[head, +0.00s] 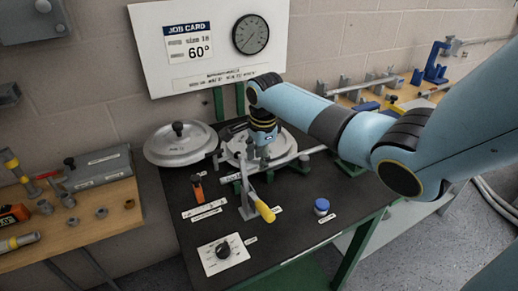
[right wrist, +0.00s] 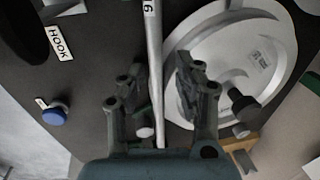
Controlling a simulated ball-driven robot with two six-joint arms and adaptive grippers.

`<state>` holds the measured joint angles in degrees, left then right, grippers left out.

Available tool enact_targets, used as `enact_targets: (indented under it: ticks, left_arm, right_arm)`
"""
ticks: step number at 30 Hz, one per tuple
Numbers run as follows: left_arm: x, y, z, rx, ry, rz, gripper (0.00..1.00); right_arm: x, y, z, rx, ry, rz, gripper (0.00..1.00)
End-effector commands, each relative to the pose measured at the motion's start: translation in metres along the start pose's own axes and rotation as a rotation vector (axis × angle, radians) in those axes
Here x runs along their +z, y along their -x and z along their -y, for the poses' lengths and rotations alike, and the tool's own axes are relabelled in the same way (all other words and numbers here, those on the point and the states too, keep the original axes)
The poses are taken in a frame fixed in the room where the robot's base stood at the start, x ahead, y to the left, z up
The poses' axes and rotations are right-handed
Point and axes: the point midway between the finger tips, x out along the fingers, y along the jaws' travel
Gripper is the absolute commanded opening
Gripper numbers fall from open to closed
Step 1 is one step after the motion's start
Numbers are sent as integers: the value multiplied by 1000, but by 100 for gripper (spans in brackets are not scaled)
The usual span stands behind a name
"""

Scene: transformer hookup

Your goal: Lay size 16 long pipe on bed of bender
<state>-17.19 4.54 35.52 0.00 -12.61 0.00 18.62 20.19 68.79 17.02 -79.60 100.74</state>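The long pipe (head: 307,153) lies across the bender, beside its round grey disc (head: 236,152). In the right wrist view the pipe (right wrist: 155,60) runs top to bottom and bears a label reading 16. My right gripper (head: 262,153) is low over the bender. In the wrist view its two fingers (right wrist: 158,88) stand on either side of the pipe, with gaps visible between them and it. The gripper looks open. The head view partly hides the pipe's middle behind my gripper, and its exact seating cannot be told. My left gripper is not in view.
A lever with a yellow grip (head: 264,211) stands in front of the bender. A blue-capped knob (head: 321,207), a dial panel (head: 223,253) and a loose disc with a black knob (head: 180,143) are on the black table. The job card (head: 188,42) reads size 16, 60°.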

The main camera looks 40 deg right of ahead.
Motion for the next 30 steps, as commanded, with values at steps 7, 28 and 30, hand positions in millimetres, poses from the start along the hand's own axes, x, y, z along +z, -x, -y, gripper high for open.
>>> enact_targets:
  ticks: [7,28,30]
  left_arm:
    - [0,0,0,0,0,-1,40]
    - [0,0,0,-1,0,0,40]
    - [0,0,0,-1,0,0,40]
  right_arm:
    - [0,0,0,0,0,0,44]
    - [0,108,1,-2,0,0,44]
    - [0,114,1,-1,1,0,44]
